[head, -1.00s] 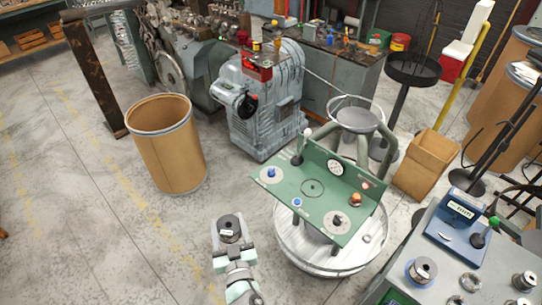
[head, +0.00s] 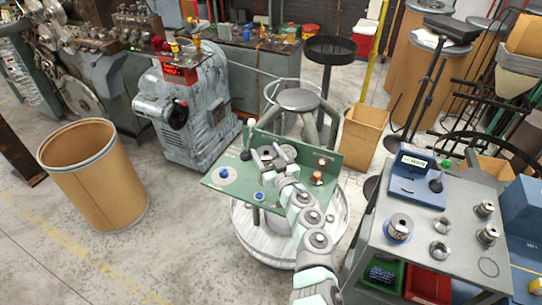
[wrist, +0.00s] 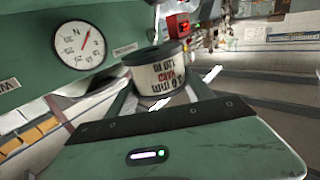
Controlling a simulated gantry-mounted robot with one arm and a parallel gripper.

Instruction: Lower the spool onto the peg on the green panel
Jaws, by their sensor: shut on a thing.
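The spool (wrist: 157,80), a short cylinder with a dark rim and a printed white label, is in the wrist view between my fingers. In the head view, my gripper (head: 266,156) is over the middle of the green panel (head: 212,181), near its upright back plate (head: 330,160). My gripper is shut on the spool. The peg is hidden behind my gripper and arm, and I cannot tell whether the spool touches it. A round dial (wrist: 82,45) on the back plate is close on the left in the wrist view.
A blue knob (head: 224,173), another blue knob (head: 258,196) and an orange knob (head: 317,178) stand on the panel around my gripper. A grey cart (head: 365,262) with several spools and a blue gauge box (head: 412,182) is at right.

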